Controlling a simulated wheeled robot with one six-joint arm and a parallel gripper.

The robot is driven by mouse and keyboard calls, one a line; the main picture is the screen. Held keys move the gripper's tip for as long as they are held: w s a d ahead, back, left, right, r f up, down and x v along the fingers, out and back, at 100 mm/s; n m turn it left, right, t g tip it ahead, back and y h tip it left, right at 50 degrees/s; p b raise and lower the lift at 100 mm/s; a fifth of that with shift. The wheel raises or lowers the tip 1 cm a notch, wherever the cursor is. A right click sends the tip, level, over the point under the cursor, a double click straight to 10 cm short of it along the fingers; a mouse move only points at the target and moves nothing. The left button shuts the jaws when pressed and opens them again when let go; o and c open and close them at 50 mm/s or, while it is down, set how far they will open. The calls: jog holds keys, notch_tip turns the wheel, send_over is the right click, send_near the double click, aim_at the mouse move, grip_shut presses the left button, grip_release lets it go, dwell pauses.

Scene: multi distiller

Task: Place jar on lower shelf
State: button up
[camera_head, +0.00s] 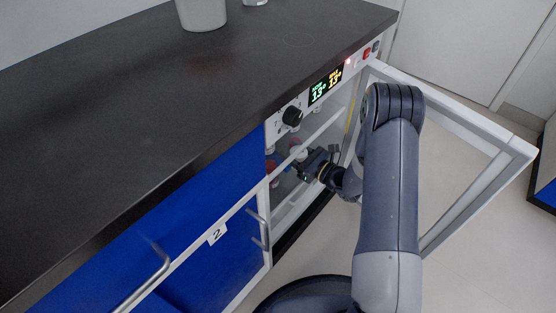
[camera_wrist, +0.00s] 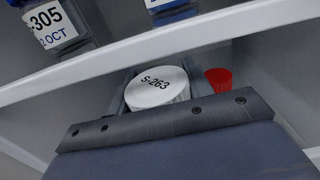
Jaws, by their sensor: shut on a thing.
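My gripper (camera_head: 308,170) reaches into the open cabinet, under its control panel. In the wrist view it is shut on a jar with a round white lid (camera_wrist: 157,86) marked S-263. The jar's body is mostly hidden by the gripper. The jar is below the white front edge of the upper shelf (camera_wrist: 125,55), in the lower compartment. I cannot tell whether its base touches the lower shelf. A red-capped container (camera_wrist: 219,79) stands just right of the jar.
Labelled jars (camera_wrist: 58,22) stand on the upper shelf, close above the gripper. The framed cabinet door (camera_head: 490,190) stands open to the right of my arm. Blue drawers (camera_head: 215,215) are on the left, below the black countertop (camera_head: 150,100).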

jog(key=b+x, duration=0.1)
jog(key=x, duration=0.5)
jog(key=f+b, duration=0.1)
jog(key=f, duration=0.1)
jog(key=f+b, duration=0.1)
jog(key=f, duration=0.1)
jog(key=f+b, duration=0.1)
jog(key=f, duration=0.1)
jog(key=shift+s+d+f, duration=0.25)
jog(key=shift+f, duration=0.1)
jog(key=shift+w+a+f+b, duration=0.2)
jog(key=shift+f+b, duration=0.05)
jog(key=shift+b, duration=0.1)
jog(key=shift+w+a+r, duration=0.1)
